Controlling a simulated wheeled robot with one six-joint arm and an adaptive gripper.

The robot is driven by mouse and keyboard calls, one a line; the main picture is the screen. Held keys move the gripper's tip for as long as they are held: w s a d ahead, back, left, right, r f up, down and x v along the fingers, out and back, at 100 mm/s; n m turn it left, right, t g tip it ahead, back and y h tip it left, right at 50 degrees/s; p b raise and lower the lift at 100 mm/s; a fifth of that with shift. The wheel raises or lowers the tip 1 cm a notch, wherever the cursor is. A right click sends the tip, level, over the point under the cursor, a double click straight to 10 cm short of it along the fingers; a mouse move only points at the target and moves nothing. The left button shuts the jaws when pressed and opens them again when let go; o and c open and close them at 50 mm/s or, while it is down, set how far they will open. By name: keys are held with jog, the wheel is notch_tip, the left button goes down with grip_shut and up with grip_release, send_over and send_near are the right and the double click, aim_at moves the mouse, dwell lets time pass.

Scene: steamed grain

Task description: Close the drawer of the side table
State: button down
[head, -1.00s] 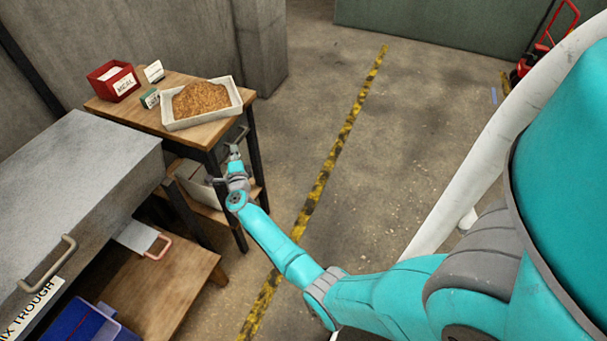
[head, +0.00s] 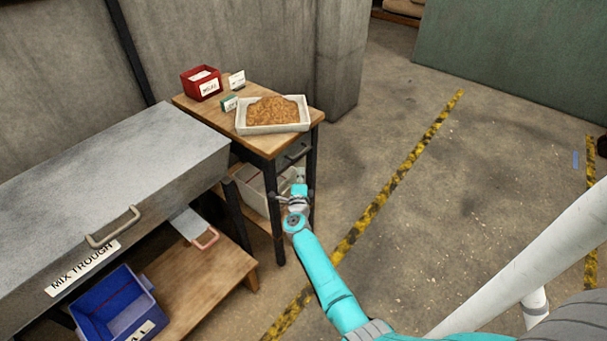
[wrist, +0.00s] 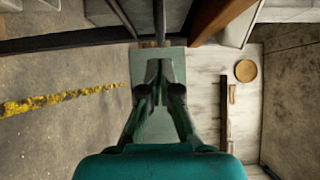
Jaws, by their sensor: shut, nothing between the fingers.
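The side table (head: 221,110) has a wooden top and dark legs, and stands left of centre in the head view. Its dark drawer front (head: 283,165) with a bar handle (head: 298,152) shows under the right edge of the top. It sits close under that edge; whether it is fully flush I cannot tell. My gripper (head: 299,177) is shut and empty, just below and in front of the handle; contact cannot be made out. In the wrist view my gripper (wrist: 160,75) points at a grey-green surface.
A tray of grain (head: 244,128), a red bin (head: 201,84) and small cards stand on the table top. A white bin (head: 252,190) is on its lower shelf. The metal mix trough (head: 110,180) is at left. Open floor (head: 410,210) lies right.

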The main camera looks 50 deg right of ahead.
jog(key=v, duration=0.8)
jog(key=shift+a, duration=0.2)
jog(key=shift+s, duration=0.2)
jog(key=s+a+n+t+y, duration=0.6)
jog(key=s+a+n, duration=0.8)
jog(key=s+a, duration=0.8)
jog(key=s+a+r+n+g+y, duration=0.1)
jog(key=s+a+r+n+y, duration=0.1)
jog(key=s, duration=0.5)
jog(key=s+a+r+n+g+y, duration=0.1)
jog(key=s+a+r+n+y, duration=0.2)
jog(key=s+r+n, duration=0.3)
jog(key=s+a+r+n+g+y, duration=0.1)
jog(key=s+a+r+n+y, duration=0.1)
jog(key=s+r+n, duration=0.3)
jog(key=s+a+n, duration=0.1)
jog(key=s, duration=0.3)
jog(key=shift+s+a+y, duration=0.35)
jog(key=shift+a+y, duration=0.05)
